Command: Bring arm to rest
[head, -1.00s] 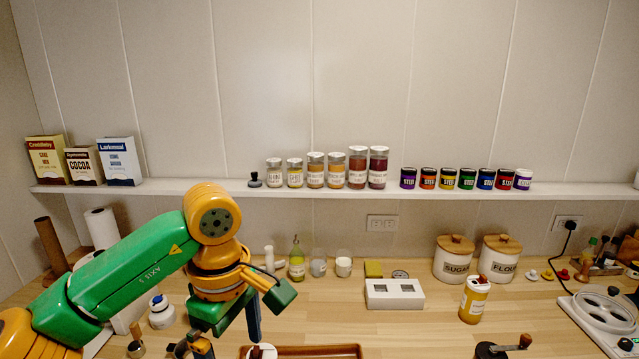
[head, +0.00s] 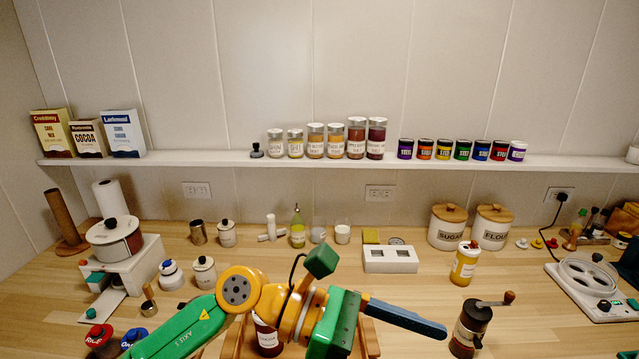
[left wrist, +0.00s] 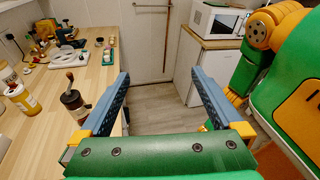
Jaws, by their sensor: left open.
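My left arm comes in low from the left in the head view. Its gripper (head: 436,328) points right, held over the front of the wooden counter, with one blue finger seen clearly from the side. Nothing is held. Parts of my other arm show at the right of the left wrist view, but its gripper does not show.
A pepper grinder (head: 470,325) stands just right of the gripper, also in the left wrist view (left wrist: 75,98). A jar (head: 268,335) and a wooden tray sit partly behind the arm. A white cabinet (left wrist: 205,75) carries a microwave (left wrist: 222,22).

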